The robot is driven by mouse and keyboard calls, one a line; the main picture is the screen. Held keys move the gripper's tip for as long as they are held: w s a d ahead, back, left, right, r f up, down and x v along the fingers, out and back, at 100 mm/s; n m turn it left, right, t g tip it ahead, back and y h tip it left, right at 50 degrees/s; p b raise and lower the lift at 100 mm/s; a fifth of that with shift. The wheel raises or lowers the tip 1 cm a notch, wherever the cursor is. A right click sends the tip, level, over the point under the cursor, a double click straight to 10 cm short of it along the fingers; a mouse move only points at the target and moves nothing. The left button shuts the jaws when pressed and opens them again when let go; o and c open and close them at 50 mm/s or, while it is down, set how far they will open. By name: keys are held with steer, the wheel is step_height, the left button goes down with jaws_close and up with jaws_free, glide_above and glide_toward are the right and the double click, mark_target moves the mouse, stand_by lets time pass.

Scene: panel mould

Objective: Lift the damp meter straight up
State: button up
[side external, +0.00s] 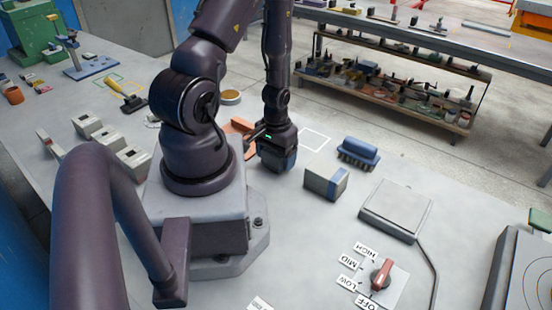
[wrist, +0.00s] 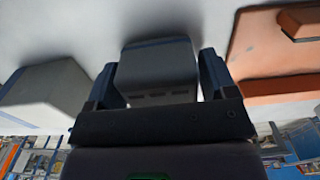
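A grey block-shaped item with a blue stripe and dark slots on its near face, apparently the damp meter (wrist: 158,68), stands between my fingers in the wrist view. My gripper (wrist: 160,78) has one finger on each side of it. A thin light gap shows beside the right finger, and I cannot tell whether the fingers press on the item. In the side external view my gripper (side external: 277,165) points down just above the table, right of my base. There it hides most or all of the item.
A grey block with a blue face (side external: 325,183) stands right of my gripper; a similar one (wrist: 45,95) is at left in the wrist view. An orange tool (side external: 240,127) lies close on the other side. A blue brush (side external: 358,153) and a flat grey plate (side external: 396,208) lie farther right.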

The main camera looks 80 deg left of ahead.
steer(key=c, duration=0.8)
steer(key=shift+r, duration=0.15)
